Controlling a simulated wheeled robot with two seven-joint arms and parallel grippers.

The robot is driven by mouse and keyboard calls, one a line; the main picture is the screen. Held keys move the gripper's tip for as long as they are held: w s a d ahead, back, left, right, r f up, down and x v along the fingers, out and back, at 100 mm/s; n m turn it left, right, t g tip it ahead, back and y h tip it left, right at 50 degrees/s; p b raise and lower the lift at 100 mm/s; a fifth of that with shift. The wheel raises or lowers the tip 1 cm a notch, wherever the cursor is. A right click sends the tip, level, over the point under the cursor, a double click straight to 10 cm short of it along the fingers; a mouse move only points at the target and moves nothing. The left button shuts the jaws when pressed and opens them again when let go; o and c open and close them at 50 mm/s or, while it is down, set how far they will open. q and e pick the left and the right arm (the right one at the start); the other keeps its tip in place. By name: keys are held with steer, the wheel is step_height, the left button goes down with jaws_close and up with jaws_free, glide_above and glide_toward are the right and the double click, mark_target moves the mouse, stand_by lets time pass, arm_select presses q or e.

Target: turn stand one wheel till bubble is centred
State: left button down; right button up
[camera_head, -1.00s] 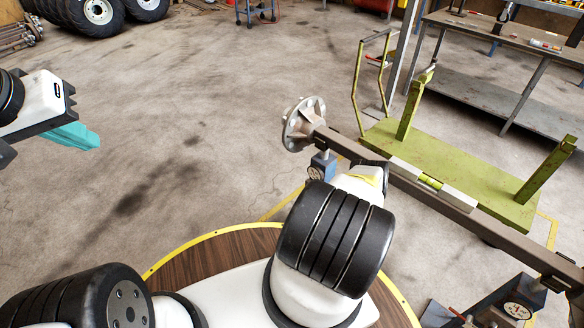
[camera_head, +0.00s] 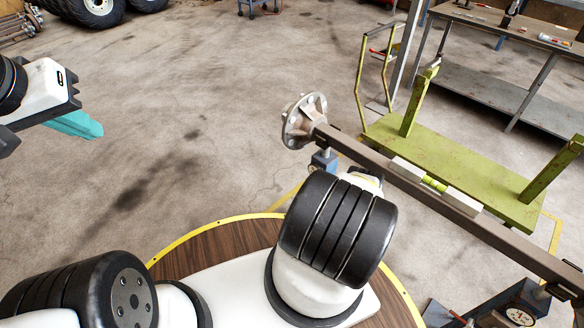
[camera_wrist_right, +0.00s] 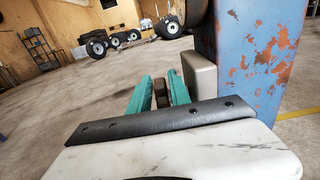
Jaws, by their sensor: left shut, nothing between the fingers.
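The spirit level (camera_head: 462,202) lies along the brown axle beam (camera_head: 400,184), its yellow-green vial (camera_head: 435,185) in the middle. The bubble is too small to place. A blue stand (camera_head: 323,162) under the beam's hub end is mostly hidden by my right arm. In the right wrist view a chipped blue post (camera_wrist_right: 245,65) stands close at right, with a beige block (camera_wrist_right: 200,78) beside the fingers. My right gripper (camera_wrist_right: 160,92) has its teal fingers apart, a brown piece between them; whether they grip it is unclear. My left gripper (camera_head: 80,125) is shut and empty over the floor.
A wheel hub (camera_head: 303,120) ends the beam. A green frame with posts (camera_head: 460,165) stands behind it. Another stand with a dial (camera_head: 520,315) is at lower right. A workbench (camera_head: 510,85) is at upper right. The floor at left is clear.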

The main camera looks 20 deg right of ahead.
steer(key=shift+w+a, duration=0.1)
steer(key=shift+w, duration=0.15)
jaws_close()
steer(key=shift+a, duration=0.1)
